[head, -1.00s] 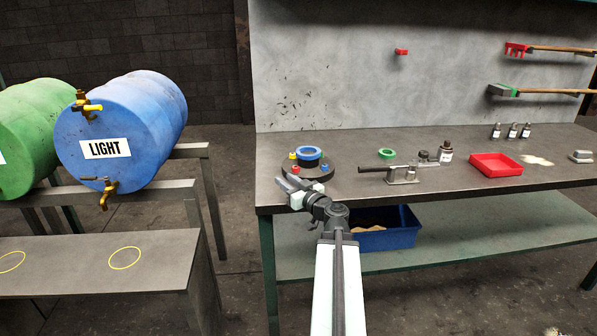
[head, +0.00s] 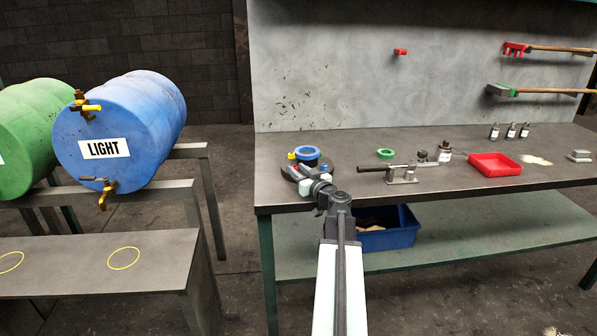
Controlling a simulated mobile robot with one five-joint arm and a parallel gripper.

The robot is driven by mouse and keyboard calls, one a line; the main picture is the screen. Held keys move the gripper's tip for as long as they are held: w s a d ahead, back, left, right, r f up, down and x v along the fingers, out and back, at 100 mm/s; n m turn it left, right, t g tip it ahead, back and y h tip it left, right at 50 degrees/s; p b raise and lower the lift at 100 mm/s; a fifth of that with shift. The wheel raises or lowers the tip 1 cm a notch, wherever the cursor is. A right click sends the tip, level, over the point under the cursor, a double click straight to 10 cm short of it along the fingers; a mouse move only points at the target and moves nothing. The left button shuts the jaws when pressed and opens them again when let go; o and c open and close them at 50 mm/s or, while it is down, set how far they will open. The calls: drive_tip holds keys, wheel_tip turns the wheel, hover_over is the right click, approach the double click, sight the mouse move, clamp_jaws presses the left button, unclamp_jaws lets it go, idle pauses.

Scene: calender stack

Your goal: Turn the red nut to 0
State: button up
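A round dark fixture stands near the left end of the workbench. A blue ring (head: 307,152) is on top of it, with a yellow nut (head: 292,156) at its left and a blue nut (head: 324,167) at its right. My gripper's dark fingers are at the fixture's front left edge. They are too small and overlapped to tell whether they are open, shut or touching the nut.
A blue bin (head: 390,232) is on the lower shelf.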

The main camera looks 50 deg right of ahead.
clamp_jaws()
drive_tip(key=shift+a+m+g+h, duration=0.35)
drive_tip(key=shift+m+h, duration=0.25)
drive_tip(key=shift+h, duration=0.3)
drive_tip(key=shift+w+a+m+g+h, duration=0.1)
drive_tip(key=shift+m+g+h, duration=0.7)
drive_tip(key=shift+h, duration=0.35)
drive_tip(key=shift+w+m+g+h, duration=0.1)
drive_tip(key=shift+m+g+h, duration=0.45)
drive_tip(key=shift+m+h, duration=0.5)
unclamp_jaws()
drive_tip(key=shift+a, duration=0.1)
